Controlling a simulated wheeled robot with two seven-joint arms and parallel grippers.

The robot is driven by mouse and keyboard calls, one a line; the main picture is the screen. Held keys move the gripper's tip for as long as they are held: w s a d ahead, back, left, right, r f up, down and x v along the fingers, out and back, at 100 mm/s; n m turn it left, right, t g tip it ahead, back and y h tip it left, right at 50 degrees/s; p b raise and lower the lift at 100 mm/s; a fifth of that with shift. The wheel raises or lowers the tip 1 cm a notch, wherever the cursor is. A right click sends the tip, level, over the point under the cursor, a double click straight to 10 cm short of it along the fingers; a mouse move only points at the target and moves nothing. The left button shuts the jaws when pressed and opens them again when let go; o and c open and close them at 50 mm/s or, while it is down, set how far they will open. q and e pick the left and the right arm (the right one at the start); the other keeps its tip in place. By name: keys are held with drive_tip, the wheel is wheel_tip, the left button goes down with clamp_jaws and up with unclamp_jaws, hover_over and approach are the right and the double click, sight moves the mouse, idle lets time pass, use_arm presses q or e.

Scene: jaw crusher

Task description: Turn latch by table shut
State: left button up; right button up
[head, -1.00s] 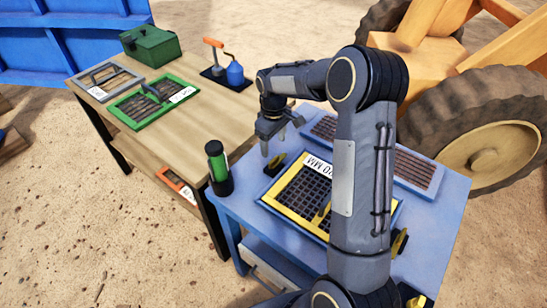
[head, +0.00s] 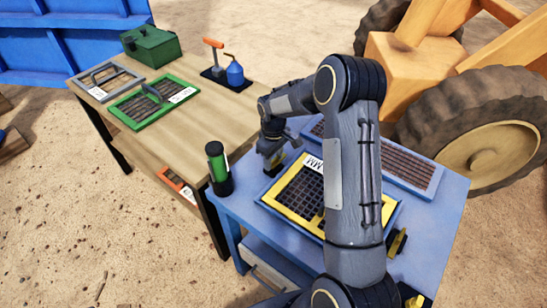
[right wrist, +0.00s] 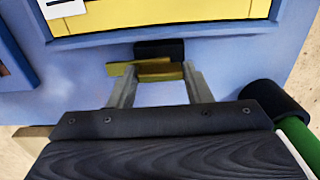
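The latch by the wooden table has a yellow bar (right wrist: 150,70) and a black block (right wrist: 160,50), beside the yellow-framed screen (head: 280,208) on the blue table. The screen's yellow edge (right wrist: 190,22) also shows in the right wrist view. My right gripper (head: 272,163) is down at this latch. In the right wrist view its fingers (right wrist: 158,75) are apart, with the yellow bar between and partly beyond their tips. Whether they touch it I cannot tell. The latch is mostly hidden by the gripper in the head view. My left gripper is not in view.
A second yellow and black latch (head: 397,242) sits on the other side of the screen. A green and black cylinder (head: 218,168) stands at the corner near my right gripper. A grey-brown screen (head: 410,170) lies behind. The wooden table (head: 190,135) adjoins at left.

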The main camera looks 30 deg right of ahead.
drive_tip(key=c, duration=0.5)
drive_tip(key=shift+o, duration=0.2)
drive_tip(key=m+b, duration=0.1)
drive_tip(key=m, duration=0.2)
drive_tip(key=shift+f, duration=0.1)
drive_tip(key=m+b, duration=0.1)
drive_tip(key=m, duration=0.3)
drive_tip(key=shift+m, duration=0.3)
drive_tip(key=m, duration=0.5)
drive_tip(key=shift+b, duration=0.3)
drive_tip(key=m, duration=0.5)
drive_tip(key=shift+m, duration=0.3)
